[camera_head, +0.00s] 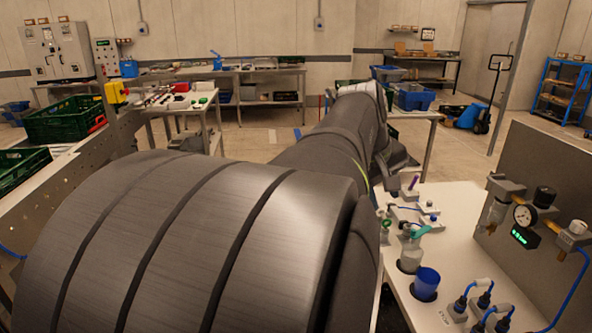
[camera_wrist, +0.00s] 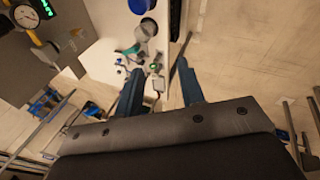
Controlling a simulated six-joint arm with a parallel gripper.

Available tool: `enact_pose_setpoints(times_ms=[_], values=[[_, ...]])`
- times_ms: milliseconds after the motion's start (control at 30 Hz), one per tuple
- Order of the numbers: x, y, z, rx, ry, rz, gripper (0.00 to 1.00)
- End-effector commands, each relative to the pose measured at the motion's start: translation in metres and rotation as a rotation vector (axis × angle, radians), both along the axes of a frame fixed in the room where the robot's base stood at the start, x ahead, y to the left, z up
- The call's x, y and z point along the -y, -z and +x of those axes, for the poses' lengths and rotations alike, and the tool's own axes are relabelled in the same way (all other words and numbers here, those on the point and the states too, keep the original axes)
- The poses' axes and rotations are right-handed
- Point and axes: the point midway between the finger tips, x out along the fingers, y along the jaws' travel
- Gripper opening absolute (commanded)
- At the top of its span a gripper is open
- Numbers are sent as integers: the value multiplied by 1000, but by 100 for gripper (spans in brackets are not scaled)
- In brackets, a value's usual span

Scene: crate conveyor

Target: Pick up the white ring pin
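I cannot pick out the white ring pin with certainty in either view. Several small pale grey and white fixtures stand on the white bench (camera_head: 462,238) at the right in the head view. Some of them show between my fingers in the wrist view, too small to tell apart. My gripper (camera_wrist: 158,66) is open, with its two dark blue fingers apart and nothing visibly held. It points over the bench edge near these fixtures. In the head view my own arm hides most of the gripper and part of the bench.
A bottle with a teal nozzle (camera_head: 411,252) and a blue cup (camera_head: 427,284) stand on the bench. An upright panel with a gauge (camera_head: 524,215) borders it at the right. Green crates (camera_head: 64,120) are at the far left. Open floor lies beyond the bench.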

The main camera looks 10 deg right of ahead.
Motion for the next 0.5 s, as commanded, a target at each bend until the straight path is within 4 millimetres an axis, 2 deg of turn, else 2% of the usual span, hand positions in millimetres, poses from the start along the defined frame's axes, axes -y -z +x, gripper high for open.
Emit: enact_pose_setpoints(times_ms=[33,267,500], values=[[7,-1,19,-29,-44,-9,36],[32,-2,95,-161,-262,-46,36],[54,15,172,-298,-489,-78,36]])
